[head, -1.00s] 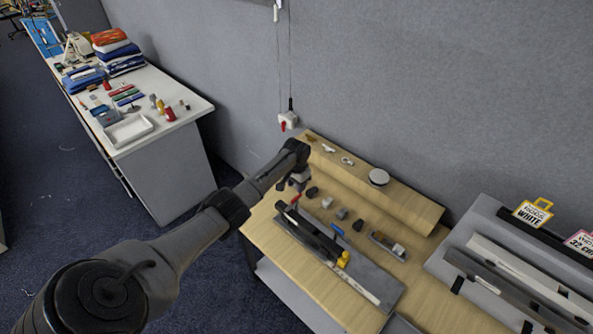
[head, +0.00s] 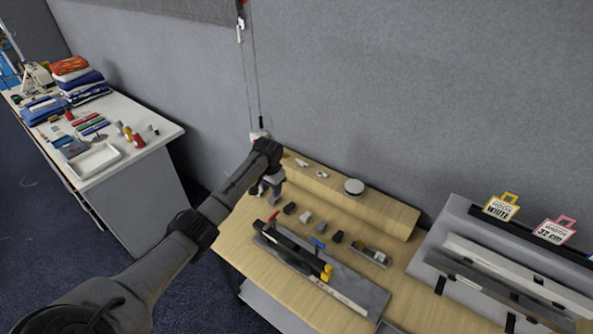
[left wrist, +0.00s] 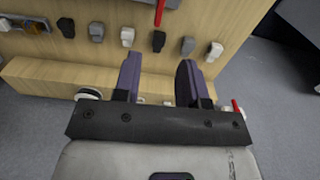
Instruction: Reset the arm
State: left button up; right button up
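My left arm (head: 185,240) reaches from the lower left to the left end of the wooden workbench (head: 240,235). My left gripper (head: 264,192) hangs there, pointing down, beside the raised back shelf (head: 330,188). In the left wrist view its two dark fingers (left wrist: 158,64) stand apart with nothing between them. The bench top and a row of small grey and black blocks (left wrist: 158,40) show beyond the fingertips. My right gripper is not in view.
A round white disc (head: 354,187) sits on the shelf. A grey rack (head: 455,225) stands at right, a white table (head: 160,150) at left. A grey partition stands behind.

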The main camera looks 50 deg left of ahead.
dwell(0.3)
pick_arm(q)
jog(key=w+d+r+m+t+y, duration=0.1)
jog(key=w+d+r+t+y, duration=0.15)
jog(key=r, duration=0.45)
jog(key=w+d+r+m+t+y, duration=0.1)
jog(key=w+d+r+t+y, duration=0.2)
jog(key=r, duration=0.5)
jog(key=s+d+r+m+t+h, duration=0.1)
jog(key=s+d+m+t, duration=0.15)
jog(key=d, duration=1.15)
jog(key=s+d+f+m+t+h+p, duration=0.1)
jog(key=s+d+f+h, duration=0.1)
jog(key=s+d+f, duration=0.4)
jog(key=s+d+f+h, duration=0.1)
jog(key=s+d, duration=0.7)
jog(key=s, duration=0.1)
jog(key=s+d+f+g+h, duration=0.1)
jog(key=s+d+f+g, duration=0.1)
jog(key=s+f, duration=0.4)
jog(key=s+d+f+g, duration=0.3)
jog(key=s+f, duration=0.3)
jog(key=s, duration=0.6)
jog(key=shift+s+f+h+p, duration=0.15)
jog(key=shift+h+p, duration=0.15)
jog(key=shift+h, duration=0.05)
